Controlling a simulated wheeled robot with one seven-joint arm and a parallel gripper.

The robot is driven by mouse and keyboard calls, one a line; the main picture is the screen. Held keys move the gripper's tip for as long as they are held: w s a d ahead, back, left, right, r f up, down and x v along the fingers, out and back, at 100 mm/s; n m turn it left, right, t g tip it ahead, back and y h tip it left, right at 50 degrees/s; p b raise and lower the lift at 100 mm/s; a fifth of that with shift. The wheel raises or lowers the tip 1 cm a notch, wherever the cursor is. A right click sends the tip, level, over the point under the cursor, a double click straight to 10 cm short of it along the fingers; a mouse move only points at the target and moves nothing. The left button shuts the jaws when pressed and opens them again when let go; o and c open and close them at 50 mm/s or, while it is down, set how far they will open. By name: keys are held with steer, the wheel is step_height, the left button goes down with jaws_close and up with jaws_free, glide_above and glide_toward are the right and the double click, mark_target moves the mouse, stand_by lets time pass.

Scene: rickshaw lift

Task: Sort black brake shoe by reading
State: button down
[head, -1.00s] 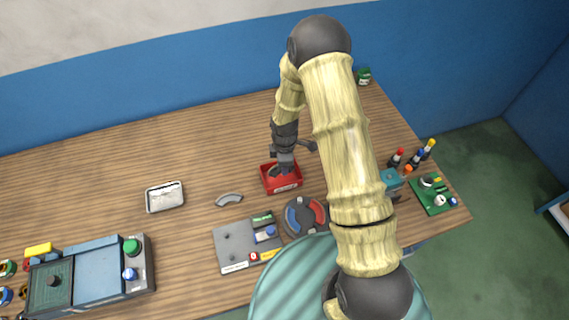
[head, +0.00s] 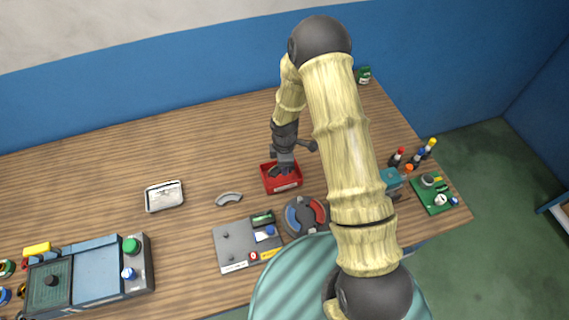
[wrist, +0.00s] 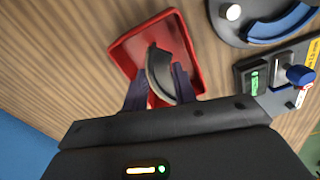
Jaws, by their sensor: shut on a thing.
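My gripper (wrist: 158,90) is over the red tray (head: 287,188) and is shut on a dark curved brake shoe. The black brake shoe (wrist: 161,66) stands between the fingers in the wrist view, inside or just above the tray; the exact height cannot be told. The red tray (wrist: 192,58) has a label on its front wall in the head view. A grey curved shoe (head: 229,199) lies on the table left of the tray. A grey gauge panel (head: 228,240) with a green display (head: 262,218) and a blue part sits in front; its reading is too small to tell.
A round dial with red and blue arcs (head: 305,216) sits right of the panel. A white metal tray (head: 164,196) is at left, and a blue-grey machine (head: 97,271) at front left. Bottles (head: 396,157) and a green board (head: 433,194) stand at right. The back left table is clear.

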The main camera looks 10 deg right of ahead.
stand_by(0.3)
steer(key=c, duration=0.6)
jaws_free()
steer(key=shift+c, duration=0.2)
steer(key=shift+r+p, duration=2.5)
steer(key=shift+r, duration=0.95)
